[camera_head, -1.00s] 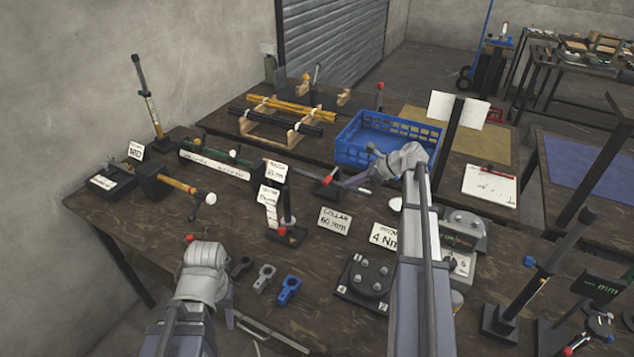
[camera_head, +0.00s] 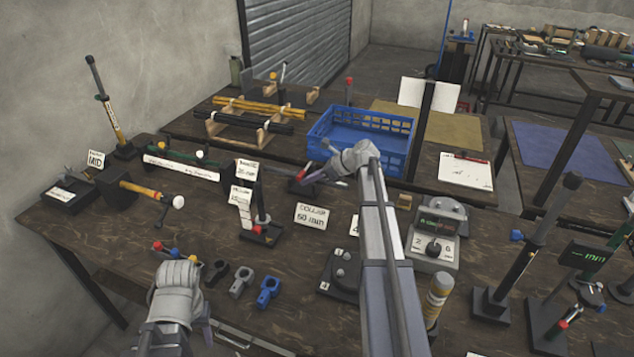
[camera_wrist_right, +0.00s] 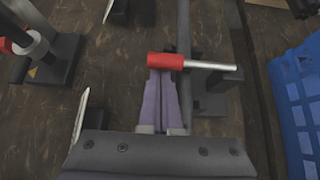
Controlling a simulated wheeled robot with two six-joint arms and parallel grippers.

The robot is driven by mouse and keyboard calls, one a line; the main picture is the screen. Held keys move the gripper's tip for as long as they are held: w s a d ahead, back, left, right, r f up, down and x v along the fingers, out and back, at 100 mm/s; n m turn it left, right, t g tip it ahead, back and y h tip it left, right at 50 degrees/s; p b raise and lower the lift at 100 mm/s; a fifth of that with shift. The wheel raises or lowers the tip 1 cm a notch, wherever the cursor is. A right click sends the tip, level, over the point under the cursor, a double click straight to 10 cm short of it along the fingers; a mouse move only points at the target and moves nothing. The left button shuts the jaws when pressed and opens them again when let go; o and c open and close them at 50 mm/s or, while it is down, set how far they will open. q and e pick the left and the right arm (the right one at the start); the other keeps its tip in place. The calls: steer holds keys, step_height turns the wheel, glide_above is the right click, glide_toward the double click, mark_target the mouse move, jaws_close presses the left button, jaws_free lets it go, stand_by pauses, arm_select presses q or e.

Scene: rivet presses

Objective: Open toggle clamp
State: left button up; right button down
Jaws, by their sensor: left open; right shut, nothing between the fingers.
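The toggle clamp is a dark block (camera_wrist_right: 215,92) with a metal rod and a red grip (camera_wrist_right: 179,61), seen in the right wrist view. The rod and grip lie nearly level across the picture. My right gripper (camera_wrist_right: 163,78) is shut and empty, its fingertips right at the red grip; I cannot tell whether they touch. In the head view my right gripper (camera_head: 308,184) covers most of the clamp behind the collar sign. My left gripper (camera_head: 203,322) is open and empty at the table's front edge, its fingers partly hidden by its own wrist.
A blue crate (camera_head: 398,166) stands behind my right gripper. A post with a red base part (camera_head: 262,222) and a collar sign (camera_head: 311,215) stand near it. Clips, including a blue one (camera_head: 268,290), lie right of my left gripper. Bare wood shows in front of the signs.

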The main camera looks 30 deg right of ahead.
steer(key=shift+w+a+f, duration=0.2)
steer(key=shift+w+f, duration=0.05)
